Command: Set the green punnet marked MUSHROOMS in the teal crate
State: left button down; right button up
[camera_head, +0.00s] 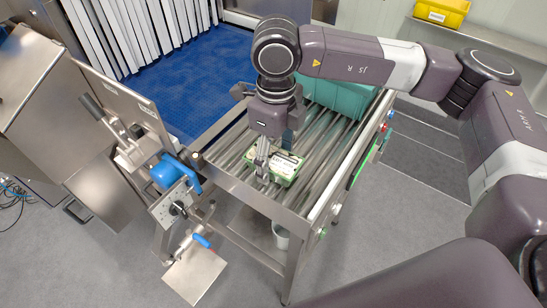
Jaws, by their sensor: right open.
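The green punnet (284,168) with a white label lies on the rollers near the front end of the conveyor; its lettering is too small to read. The teal crate (339,98) stands farther back on the same rollers, partly hidden behind my right arm. My right gripper (264,170) points down at the punnet's left side, with its fingers open; I cannot tell whether they touch it. The gripper hides part of the punnet's left edge. My left gripper is out of the picture.
The roller conveyor (223,166) has bare rollers around the punnet. A steel machine with a blue motor (168,172) stands to its left. A white strip curtain (135,30) hangs behind. A yellow bin (441,12) sits on a shelf at the back right.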

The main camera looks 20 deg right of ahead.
jog(key=shift+f, duration=0.15)
jog(key=c, duration=1.3)
jog(key=shift+c, duration=0.2)
